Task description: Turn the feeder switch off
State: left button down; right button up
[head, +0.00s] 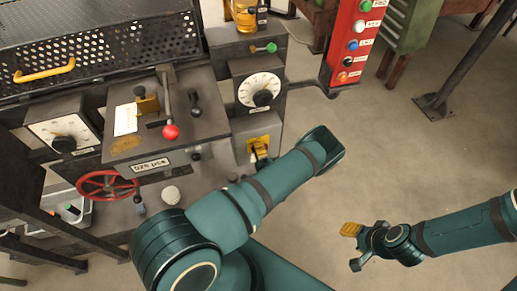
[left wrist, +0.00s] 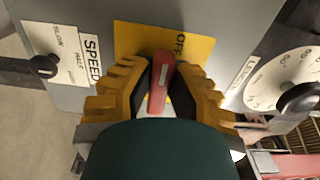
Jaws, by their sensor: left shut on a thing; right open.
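The feeder switch shows in the left wrist view as a red lever (left wrist: 161,82) on a yellow plate (left wrist: 135,38) marked OFF, on a grey box. My left gripper (left wrist: 162,88) has its yellow fingers closed on the lever from both sides. The OFF lettering lies just beyond the lever's tip. In the head view my left gripper (head: 260,150) is at the small grey box below the white dial; its fingers and arm hide most of the switch. My right gripper (head: 354,244) is open and empty, over the bare floor at the lower right.
A white dial (head: 260,90) sits above the switch box. A red-knobbed lever (head: 170,131) and a red handwheel (head: 107,186) are to the left. A red button panel (head: 354,40) hangs at the upper right.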

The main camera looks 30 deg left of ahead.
pick_arm(q)
jog(key=shift+w+r, duration=0.1)
jog(key=c, duration=0.9)
grip_release()
jog(key=v, duration=1.2)
jog(key=shift+a, duration=0.1)
